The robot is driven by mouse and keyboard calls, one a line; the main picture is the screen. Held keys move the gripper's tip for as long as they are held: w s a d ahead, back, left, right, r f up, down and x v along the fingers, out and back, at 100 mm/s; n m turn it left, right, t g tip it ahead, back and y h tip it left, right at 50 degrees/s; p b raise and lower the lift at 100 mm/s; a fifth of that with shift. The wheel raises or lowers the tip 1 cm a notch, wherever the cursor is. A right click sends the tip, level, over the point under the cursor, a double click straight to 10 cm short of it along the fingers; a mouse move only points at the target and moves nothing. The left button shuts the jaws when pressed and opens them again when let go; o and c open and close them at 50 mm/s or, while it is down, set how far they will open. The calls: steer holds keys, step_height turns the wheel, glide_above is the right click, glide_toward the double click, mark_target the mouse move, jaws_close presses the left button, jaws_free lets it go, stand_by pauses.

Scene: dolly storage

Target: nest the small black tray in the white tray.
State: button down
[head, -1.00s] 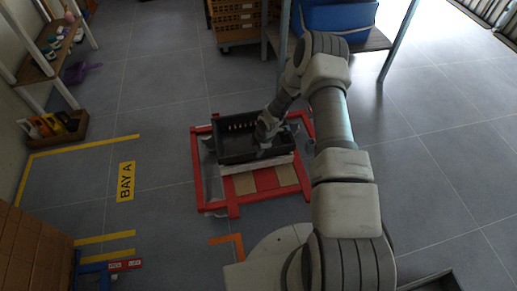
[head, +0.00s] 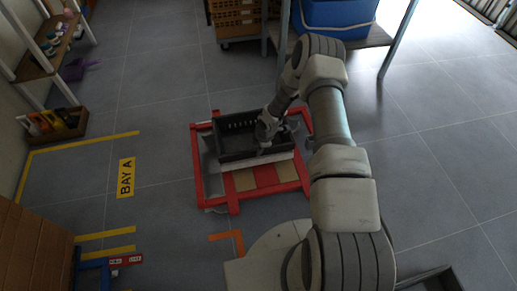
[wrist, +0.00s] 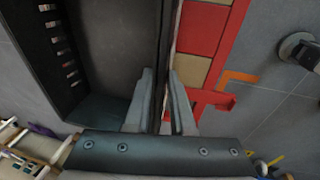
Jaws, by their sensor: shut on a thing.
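The small black tray (head: 233,155) is level over the red dolly, left of my arm in the head view. The white tray (head: 284,157) shows as a pale strip below the black tray's near side; most of it is hidden. The black tray covers it from above, and I cannot tell how deep it sits inside. My gripper (head: 264,142) is shut on the near wall of the black tray. In the wrist view, the fingers (wrist: 161,78) straddle the wall of the black tray (wrist: 112,45), its slotted end at left.
The red dolly frame (head: 233,192) holds tan and red panels beside the trays. A yellow BAY A sign (head: 126,178) marks the floor at left. A shelf with a blue cooler (head: 335,16) and orange crates (head: 236,17) stand behind.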

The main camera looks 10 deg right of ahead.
steer(key=shift+f, duration=0.2)
steer(key=shift+x, duration=0.95)
steer(key=shift+s, duration=0.15)
steer(key=c, duration=0.7)
jaws_free()
steer(key=shift+d, duration=0.1)
steer(key=shift+s, duration=0.1)
steer(key=p+v, duration=0.6)
steer(key=v, duration=1.1)
steer(key=shift+r+p, duration=0.2)
steer(key=shift+p, duration=0.1)
